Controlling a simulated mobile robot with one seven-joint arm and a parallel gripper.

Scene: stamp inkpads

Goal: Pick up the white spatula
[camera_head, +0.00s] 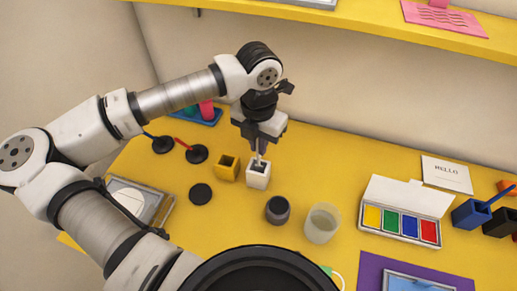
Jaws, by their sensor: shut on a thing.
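My gripper (259,150) points down over a small white square holder (257,182) on the yellow table. It is shut on a thin pale thing, which I take to be the white spatula (259,159). Only a short part of the spatula shows between the fingers and the holder's dark opening. Its lower end seems to be in or just above the opening; I cannot tell which. The rest is hidden by the fingers and the holder.
A yellow square holder (228,168) stands close to the left of the white one. A dark jar (278,210) and a translucent cup (322,223) stand in front to the right. A paint box (403,210) lies farther right. A yellow shelf (350,27) runs above at the back.

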